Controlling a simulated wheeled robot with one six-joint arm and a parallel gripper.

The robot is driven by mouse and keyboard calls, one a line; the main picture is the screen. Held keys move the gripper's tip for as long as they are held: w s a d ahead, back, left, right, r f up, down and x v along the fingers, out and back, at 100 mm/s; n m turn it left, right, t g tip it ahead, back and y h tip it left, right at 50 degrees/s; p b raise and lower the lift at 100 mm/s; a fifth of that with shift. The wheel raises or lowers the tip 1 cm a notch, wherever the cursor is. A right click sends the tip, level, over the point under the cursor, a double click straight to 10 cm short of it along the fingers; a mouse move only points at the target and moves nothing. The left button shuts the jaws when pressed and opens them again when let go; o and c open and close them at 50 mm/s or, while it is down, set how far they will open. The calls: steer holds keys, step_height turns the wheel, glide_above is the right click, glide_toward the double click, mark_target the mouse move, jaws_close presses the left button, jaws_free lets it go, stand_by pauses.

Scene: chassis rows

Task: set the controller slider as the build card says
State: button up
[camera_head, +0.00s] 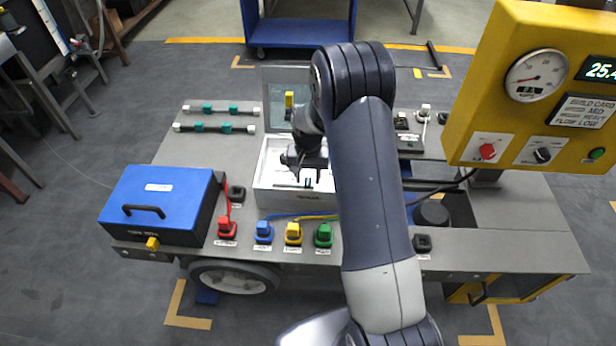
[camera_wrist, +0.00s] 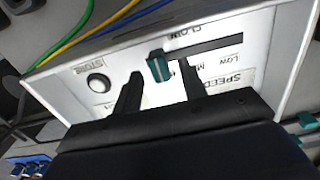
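The controller (camera_head: 283,199) is a pale box on the cart, partly hidden by my arm in the head view. In the wrist view its white panel (camera_wrist: 125,68) shows a dark slot with a teal slider knob (camera_wrist: 158,67). In the head view my gripper (camera_head: 304,166) is over the controller. The build card (camera_head: 585,111) is on the yellow panel; MED and FLOW LOW seem readable, the rest is blurred.
A blue case (camera_head: 160,200) stands left of the controller. Red, blue, yellow and green plugs (camera_head: 293,233) line the cart's front edge. Blue, yellow and green cables (camera_wrist: 110,28) run beside the controller. The yellow panel (camera_head: 515,90) with a gauge rises at right. A round button (camera_wrist: 99,83) sits near the slot.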

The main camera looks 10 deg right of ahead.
steer(key=shift+f, duration=0.5)
jaws_close()
stand_by(0.3)
